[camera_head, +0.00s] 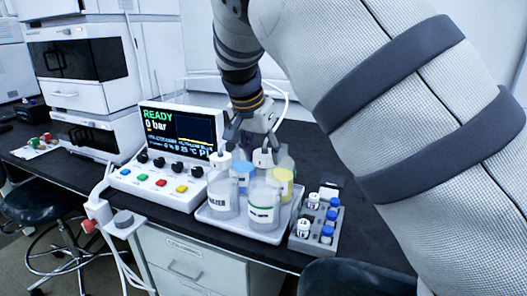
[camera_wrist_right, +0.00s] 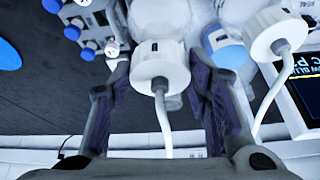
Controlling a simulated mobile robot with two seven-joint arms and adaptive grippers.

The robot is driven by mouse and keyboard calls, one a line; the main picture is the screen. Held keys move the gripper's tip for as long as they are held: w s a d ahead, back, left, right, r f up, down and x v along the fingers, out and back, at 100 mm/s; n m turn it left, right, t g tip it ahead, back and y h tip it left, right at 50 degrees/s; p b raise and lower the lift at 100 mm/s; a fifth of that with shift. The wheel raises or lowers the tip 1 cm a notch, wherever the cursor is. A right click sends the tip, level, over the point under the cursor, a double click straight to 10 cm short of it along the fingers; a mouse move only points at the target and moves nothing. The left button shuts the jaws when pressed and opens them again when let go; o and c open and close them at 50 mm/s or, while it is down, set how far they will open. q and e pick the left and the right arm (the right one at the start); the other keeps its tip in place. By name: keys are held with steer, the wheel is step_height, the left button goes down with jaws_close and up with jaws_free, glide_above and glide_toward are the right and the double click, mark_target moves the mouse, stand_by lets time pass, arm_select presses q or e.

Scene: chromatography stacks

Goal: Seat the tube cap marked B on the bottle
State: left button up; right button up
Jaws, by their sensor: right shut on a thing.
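My right gripper (camera_head: 254,128) reaches down over the bottles from above. In the head view this cap (camera_head: 263,157) is above the front right bottle (camera_head: 263,203), a clear bottle with a green-edged label. I cannot tell whether cap and bottle touch, and I cannot read the cap's mark. A second white tube cap (camera_wrist_right: 277,35) is on the front left bottle (camera_head: 222,197), labelled WATER. My left gripper is out of view.
A vial rack (camera_head: 318,228) is close on the right. The control unit (camera_head: 165,155) with a screen reading READY is on the left.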

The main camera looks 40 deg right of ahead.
steer(key=shift+f, duration=0.2)
stand_by(0.3)
steer(key=shift+f, duration=0.9)
steer(key=shift+f, duration=0.1)
steer(key=shift+f, duration=0.3)
steer(key=o, duration=1.7)
steer(key=shift+c, duration=0.2)
